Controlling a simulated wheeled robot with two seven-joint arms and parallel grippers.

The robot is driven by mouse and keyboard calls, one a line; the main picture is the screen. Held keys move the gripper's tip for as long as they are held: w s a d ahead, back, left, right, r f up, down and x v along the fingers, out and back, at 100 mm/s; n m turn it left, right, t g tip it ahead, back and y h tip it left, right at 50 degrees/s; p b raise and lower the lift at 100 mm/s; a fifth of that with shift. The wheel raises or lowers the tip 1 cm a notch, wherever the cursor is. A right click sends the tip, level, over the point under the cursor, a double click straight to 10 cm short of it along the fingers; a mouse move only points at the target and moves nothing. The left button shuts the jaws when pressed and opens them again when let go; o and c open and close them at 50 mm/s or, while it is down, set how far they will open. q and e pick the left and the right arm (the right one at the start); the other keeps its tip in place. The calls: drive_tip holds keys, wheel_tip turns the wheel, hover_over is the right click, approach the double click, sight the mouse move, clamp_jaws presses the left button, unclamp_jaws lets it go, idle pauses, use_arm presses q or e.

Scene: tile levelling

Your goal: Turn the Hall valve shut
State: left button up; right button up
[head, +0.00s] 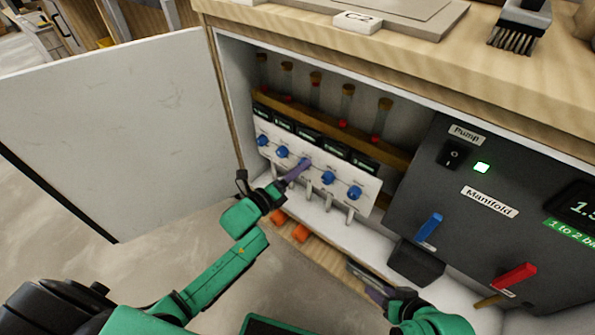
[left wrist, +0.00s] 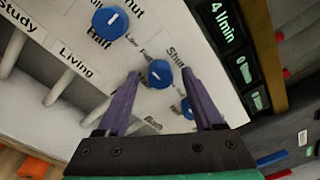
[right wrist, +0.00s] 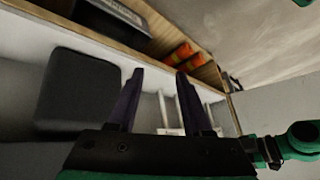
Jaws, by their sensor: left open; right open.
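A white panel (head: 268,155) inside the open cabinet carries a row of blue valve knobs. My left gripper (head: 301,166) is at the middle knob. In the left wrist view that blue knob (left wrist: 160,73) sits between the open fingertips of my left gripper (left wrist: 160,76), with no clear contact; a "Shut" mark shows beside it. Its name label is hidden, and no Hall label is readable. The knob before it (left wrist: 110,20) is near the "Living" label (left wrist: 75,62). My right gripper (right wrist: 158,76) is open and empty, low before the cabinet.
Glass tubes (head: 346,105) stand above the panel. A dark manifold box (head: 450,190) with blue (head: 429,227) and red (head: 515,275) levers is on the right. A black block (head: 417,262) lies near my right gripper. The white door (head: 120,120) stands open at left.

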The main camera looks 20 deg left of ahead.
use_arm(q)
clamp_jaws()
